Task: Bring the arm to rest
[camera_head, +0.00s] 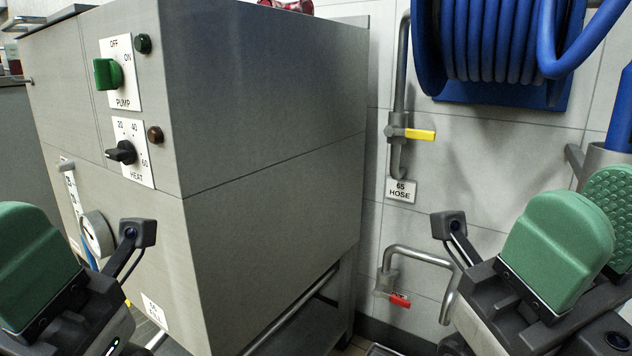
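My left gripper (38,268) is at the lower left, in front of the grey cabinet. Only one green finger pad of it shows, and the other finger is out of view. My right gripper (592,222) is at the lower right, in front of the tiled wall. Both its green pads show, with the textured inner face of the farther one visible, so it looks open. I see nothing held between these pads. Neither gripper visibly touches the cabinet or the pipes.
The grey cabinet (270,130) carries a green PUMP knob (107,73), a black HEAT knob (121,152) and a gauge (97,234). On the wall are a yellow-handled valve (419,134), a red-handled valve (399,300) and a coiled blue hose (490,40).

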